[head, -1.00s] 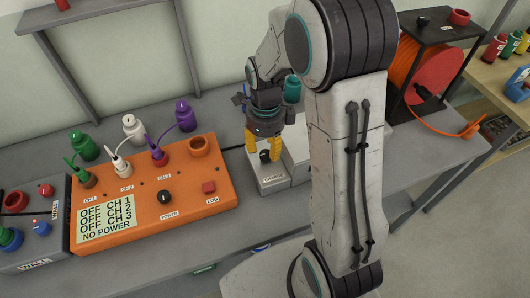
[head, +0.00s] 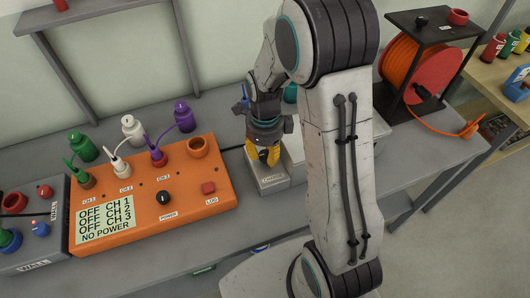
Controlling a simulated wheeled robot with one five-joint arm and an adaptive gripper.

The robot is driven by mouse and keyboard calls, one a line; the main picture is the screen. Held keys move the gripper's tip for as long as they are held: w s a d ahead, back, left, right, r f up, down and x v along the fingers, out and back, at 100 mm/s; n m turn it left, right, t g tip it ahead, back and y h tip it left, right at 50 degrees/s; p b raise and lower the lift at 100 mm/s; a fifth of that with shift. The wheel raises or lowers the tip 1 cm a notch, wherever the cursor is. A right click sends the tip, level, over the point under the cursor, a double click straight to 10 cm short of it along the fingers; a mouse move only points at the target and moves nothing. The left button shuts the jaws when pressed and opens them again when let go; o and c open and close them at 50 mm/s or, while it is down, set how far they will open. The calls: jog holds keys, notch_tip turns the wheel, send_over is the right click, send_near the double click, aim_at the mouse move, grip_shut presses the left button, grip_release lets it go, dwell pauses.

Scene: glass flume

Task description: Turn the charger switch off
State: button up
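The charger (head: 268,181) is a pale grey box on the bench, with a label on its front edge. Its black switch knob (head: 264,155) is on top, mostly hidden between my fingers. My gripper (head: 263,156) points down over the charger, with its yellow fingers on either side of the knob. The fingers are close together and appear shut on the knob. The exact angle of the knob is too small and covered to tell.
An orange power unit (head: 185,215) stands left of the charger; its display reads OFF for CH 1 to CH 3 and NO POWER. Green, white and purple plugs are wired to it. An orange cable reel (head: 405,75) stands at the right.

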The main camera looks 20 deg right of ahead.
grip_shut()
jog(key=n+b, duration=0.1)
jog(key=n, duration=0.1)
jog(key=shift+f+n, duration=0.1)
jog(key=shift+n, duration=0.3)
jog(key=shift+s+n+b, duration=0.1)
jog(key=shift+n+b, duration=0.3)
jog(key=shift+n, duration=1.1)
